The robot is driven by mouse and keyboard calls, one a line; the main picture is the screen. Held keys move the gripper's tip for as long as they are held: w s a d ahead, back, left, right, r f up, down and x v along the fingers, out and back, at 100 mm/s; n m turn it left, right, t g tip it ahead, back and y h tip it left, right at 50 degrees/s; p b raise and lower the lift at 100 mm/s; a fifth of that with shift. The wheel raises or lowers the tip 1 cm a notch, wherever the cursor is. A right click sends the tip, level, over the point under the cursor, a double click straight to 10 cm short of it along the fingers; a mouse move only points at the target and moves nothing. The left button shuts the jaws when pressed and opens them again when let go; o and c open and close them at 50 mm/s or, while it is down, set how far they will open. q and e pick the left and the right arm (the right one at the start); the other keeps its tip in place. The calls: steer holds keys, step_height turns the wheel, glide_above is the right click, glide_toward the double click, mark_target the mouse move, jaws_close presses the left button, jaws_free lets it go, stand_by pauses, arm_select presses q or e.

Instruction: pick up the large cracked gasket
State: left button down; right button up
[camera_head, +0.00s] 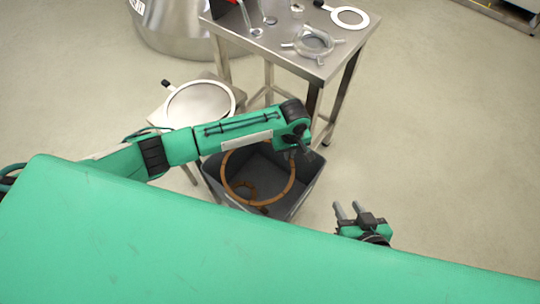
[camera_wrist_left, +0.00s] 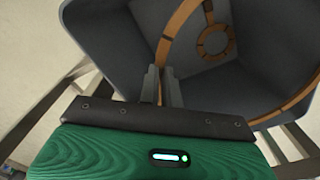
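The large cracked gasket (camera_head: 228,181) is a wide orange-brown ring in the grey bin (camera_head: 314,186), with dark marks along it. In the left wrist view its arc (camera_wrist_left: 182,20) runs down to the fingertips of my left gripper (camera_wrist_left: 162,72), and part of it is hidden behind the gripper. My left gripper (camera_head: 292,153) reaches over the bin at the ring's upper right side. Its fingers are close together and look shut on the ring's edge. My right gripper (camera_head: 348,210) is open and empty, right of the bin.
A smaller brown ring (camera_wrist_left: 215,40) lies on the bin floor. A steel table (camera_head: 285,62) with a clamp-like ring (camera_head: 314,42) and tools stands behind the bin. A low stool with a round plate (camera_head: 200,104) stands at left. The floor at right is clear.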

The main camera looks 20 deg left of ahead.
steer(key=shift+f, duration=0.15)
